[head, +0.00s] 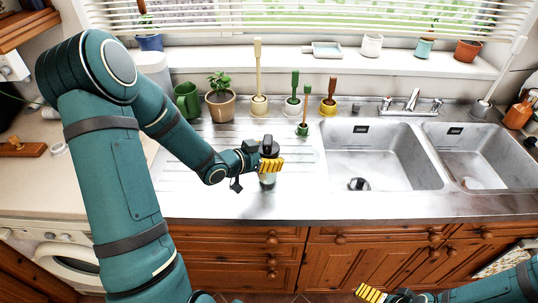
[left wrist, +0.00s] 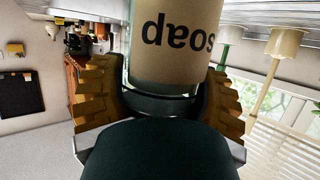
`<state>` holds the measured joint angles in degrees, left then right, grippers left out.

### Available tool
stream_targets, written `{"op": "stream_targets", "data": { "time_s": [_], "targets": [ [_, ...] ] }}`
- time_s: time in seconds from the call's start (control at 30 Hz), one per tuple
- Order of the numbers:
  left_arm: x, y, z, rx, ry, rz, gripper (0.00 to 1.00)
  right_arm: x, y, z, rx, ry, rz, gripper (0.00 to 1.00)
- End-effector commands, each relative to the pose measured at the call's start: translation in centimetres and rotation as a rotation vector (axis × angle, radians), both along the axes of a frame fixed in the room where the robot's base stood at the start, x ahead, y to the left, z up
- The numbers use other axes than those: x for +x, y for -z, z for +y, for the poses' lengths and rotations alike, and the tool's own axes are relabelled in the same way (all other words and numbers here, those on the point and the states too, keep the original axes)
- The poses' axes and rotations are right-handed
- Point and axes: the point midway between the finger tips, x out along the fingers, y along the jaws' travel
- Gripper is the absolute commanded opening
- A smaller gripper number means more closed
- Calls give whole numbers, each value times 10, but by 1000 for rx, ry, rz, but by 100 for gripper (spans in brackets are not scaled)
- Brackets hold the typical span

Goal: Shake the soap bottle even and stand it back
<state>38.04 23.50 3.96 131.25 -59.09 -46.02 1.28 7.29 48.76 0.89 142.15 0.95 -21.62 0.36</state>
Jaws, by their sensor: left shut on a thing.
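The soap bottle (head: 267,180) has a dark top and a clear lower part, and looks about upright over the ribbed drainer left of the sinks. In the left wrist view its tan label (left wrist: 178,42) reads "soap" upside down, as does the whole room there. My left gripper (head: 271,165) is shut around the bottle, its yellow fingers (left wrist: 160,92) on either side. The fingers hide the bottle's middle in the head view. I cannot tell whether its base touches the drainer. My right gripper (head: 370,293) is low in front of the cabinets, far from the bottle; its opening is unclear.
Behind the bottle stand several brushes in holders, such as a cream one (head: 259,104), a potted plant (head: 221,97) and a green mug (head: 187,101). A small green brush (head: 303,127) stands nearer. Two sinks (head: 380,158) lie right. The drainer (head: 205,185) is bare around the bottle.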

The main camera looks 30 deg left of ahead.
Motion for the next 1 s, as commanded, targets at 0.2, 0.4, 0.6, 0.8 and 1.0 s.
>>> {"op": "stream_targets", "data": {
  "time_s": [0.2, 0.4, 0.6, 0.8, 1.0],
  "targets": [
    [0, 6, 0, 1, 0, -1, 23, 0, 5, 0, 0, 0, 0, 100],
    [0, 7, 0, 1, 0, -1, 23, 0, 7, 0, 0, 0, 0, 100],
    [0, 7, 0, 1, 0, -1, 100, 0, 7, 0, 0, 0, 0, 100],
    [0, 8, 0, 0, 0, 1, 100, 0, 7, 0, 0, 0, 0, 100],
    [-8, 2, 4, 1, -2, 0, 100, 0, 1, 0, 0, 0, 0, 100]
  ]
}}
